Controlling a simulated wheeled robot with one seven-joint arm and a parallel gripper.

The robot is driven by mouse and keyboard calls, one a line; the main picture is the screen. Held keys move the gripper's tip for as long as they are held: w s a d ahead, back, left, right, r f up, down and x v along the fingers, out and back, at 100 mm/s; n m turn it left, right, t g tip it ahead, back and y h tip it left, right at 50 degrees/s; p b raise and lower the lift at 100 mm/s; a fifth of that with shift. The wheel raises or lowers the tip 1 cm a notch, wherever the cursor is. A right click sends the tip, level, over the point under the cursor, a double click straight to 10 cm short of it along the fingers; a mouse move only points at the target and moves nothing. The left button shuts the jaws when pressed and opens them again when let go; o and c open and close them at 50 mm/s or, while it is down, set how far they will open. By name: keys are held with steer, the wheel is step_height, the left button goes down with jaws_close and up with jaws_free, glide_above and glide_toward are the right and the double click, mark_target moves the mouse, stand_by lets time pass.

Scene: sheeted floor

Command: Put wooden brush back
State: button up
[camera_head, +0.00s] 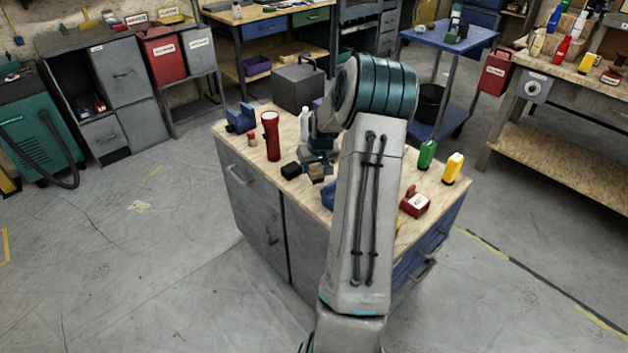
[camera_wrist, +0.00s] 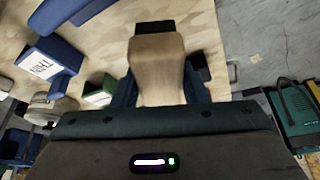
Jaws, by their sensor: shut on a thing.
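The wooden brush (camera_wrist: 157,65) is a light brown wooden piece in the wrist view, above a pale wooden worktop. My gripper (camera_wrist: 160,88) is shut on it, with a dark finger on each side of the wood. Dark parts show past its far end and right side; I cannot tell whether they are bristles. In the head view my gripper (camera_head: 318,157) is low over the workbench, partly hidden by my arm. A small brown block there, likely the brush (camera_head: 317,173), sits just below it. I cannot tell whether it touches the top.
The workbench (camera_head: 228,133) also holds a red flashlight (camera_head: 271,136), a black block (camera_head: 291,171), a blue item (camera_head: 240,119), a green bottle (camera_head: 427,154), a yellow bottle (camera_head: 453,168) and a red case (camera_head: 415,202). A grey toolbox (camera_head: 298,88) stands at the back. Floor is clear at left.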

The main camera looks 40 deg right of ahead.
steer(key=shift+f, duration=2.65)
steer(key=o, duration=1)
steer(key=shift+c, duration=0.2)
steer(key=shift+r, duration=0.1)
